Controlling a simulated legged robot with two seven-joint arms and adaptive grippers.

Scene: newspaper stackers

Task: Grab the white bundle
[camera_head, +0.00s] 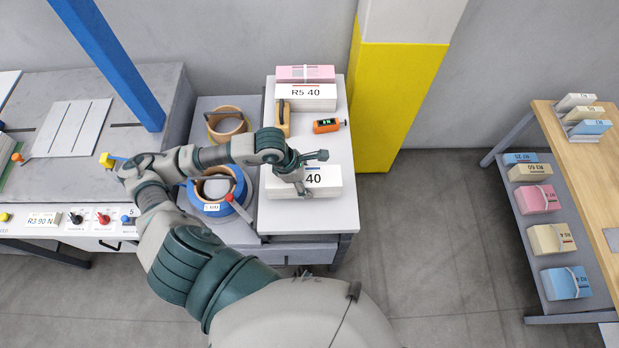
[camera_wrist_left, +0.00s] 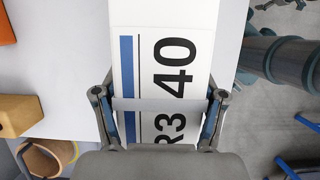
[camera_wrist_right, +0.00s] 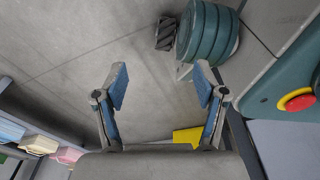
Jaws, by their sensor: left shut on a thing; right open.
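The white bundle (camera_head: 330,185) lies on the front part of the grey side table, its label partly covered by my gripper in the head view. In the left wrist view the white bundle (camera_wrist_left: 165,14) shows the label "R3 40" and a pale band across it. My left gripper (camera_head: 308,174) is over the bundle's left part; in its wrist view the fingers (camera_wrist_left: 160,105) are shut on the bundle's two sides. My right gripper (camera_wrist_right: 160,86) is open and empty above the grey floor. It does not show in the head view.
The table (camera_head: 285,218) also holds a pink bundle (camera_head: 305,73), an "R5 40" bundle (camera_head: 306,98), a wooden-coloured block (camera_head: 283,122) and an orange device (camera_head: 327,126). Strap rolls stand left. A yellow pillar (camera_head: 395,100) rises behind right. A shelf rack with several bundles stands far right.

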